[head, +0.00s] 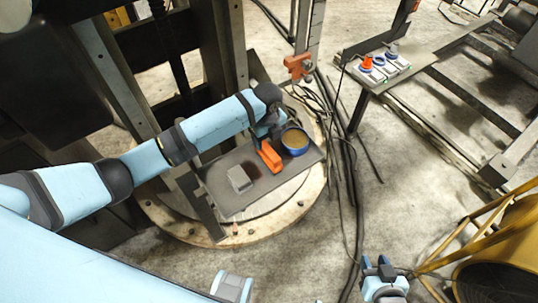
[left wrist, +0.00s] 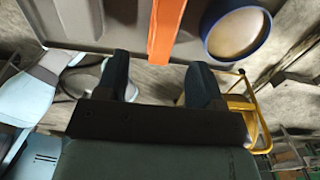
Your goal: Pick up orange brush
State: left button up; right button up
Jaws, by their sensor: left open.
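The orange brush (head: 270,157) lies on a dark tray (head: 228,207), between a grey block and a blue round tin. My left gripper (head: 268,132) is open and empty at the brush's far end, and hides part of that end. In the left wrist view the brush (left wrist: 165,28) shows as an orange strip, ahead of the gap between the open fingers (left wrist: 160,75) and apart from them. My right gripper (head: 376,264) is low in the head view, far from the tray, with its fingertips apart and nothing between them.
The blue tin (head: 295,140) with brown contents stands close right of the brush. The grey block (head: 240,180) is to its left. An orange clamp (head: 298,66) is on a post behind. Black cables (head: 350,190) run along the floor right of the tray.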

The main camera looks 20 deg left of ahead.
aim_at(269, 150)
pick_arm(q)
jog(key=f, duration=0.7)
jog(key=shift+w+d+f, duration=0.1)
jog(key=shift+w+f, duration=0.15)
jog(key=shift+f, duration=0.1)
jog(key=c, duration=1.1)
